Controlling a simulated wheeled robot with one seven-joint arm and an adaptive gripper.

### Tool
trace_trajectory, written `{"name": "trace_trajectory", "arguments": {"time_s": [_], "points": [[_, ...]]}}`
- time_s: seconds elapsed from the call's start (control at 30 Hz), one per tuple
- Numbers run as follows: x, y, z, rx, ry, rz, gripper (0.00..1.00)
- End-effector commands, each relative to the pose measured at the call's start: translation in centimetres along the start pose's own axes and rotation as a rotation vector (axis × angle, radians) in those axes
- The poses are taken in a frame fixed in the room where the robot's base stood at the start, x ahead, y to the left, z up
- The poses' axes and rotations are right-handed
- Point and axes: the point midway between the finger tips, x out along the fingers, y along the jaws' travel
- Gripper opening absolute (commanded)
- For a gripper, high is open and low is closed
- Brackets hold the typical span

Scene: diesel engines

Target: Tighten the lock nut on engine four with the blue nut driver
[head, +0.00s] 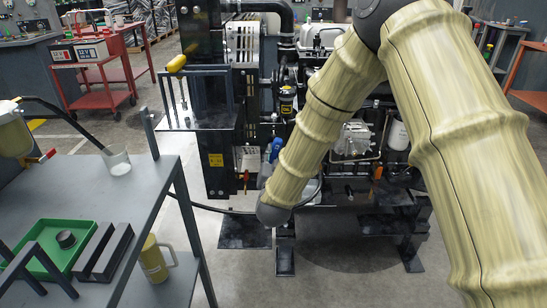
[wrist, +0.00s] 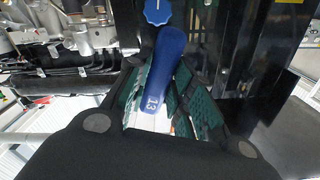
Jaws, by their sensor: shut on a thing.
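The blue nut driver (wrist: 168,58) is in my gripper (wrist: 170,92), its blue handle marked 13 between the green-padded fingers. The fingers are shut on the handle. The driver's shaft and socket cannot be made out. A blue knob (wrist: 158,12) with a white mark shows just beyond the handle in the wrist view. In the head view a small blue shape (head: 276,148) shows by the engine, left of my arm; I cannot tell whether it is the driver or the knob. My gripper is mostly hidden there behind my arm. I cannot make out the lock nut.
A rack (head: 205,122) holding a yellow-handled tool (head: 177,63) stands left of the engine (head: 355,140). Red carts (head: 95,75) stand behind. Floor is clear between bench and engine.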

Motion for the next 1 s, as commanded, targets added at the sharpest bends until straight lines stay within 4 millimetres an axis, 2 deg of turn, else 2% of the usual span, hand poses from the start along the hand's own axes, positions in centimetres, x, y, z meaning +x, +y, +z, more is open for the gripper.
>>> {"name": "trace_trajectory", "arguments": {"time_s": [0.77, 1.0], "points": [[-1.6, 0.0, -0.1, -0.001, 0.001, -0.001, 0.0], [-3.2, -0.1, -0.1, -0.002, 0.0, -0.001, 0.0]]}}
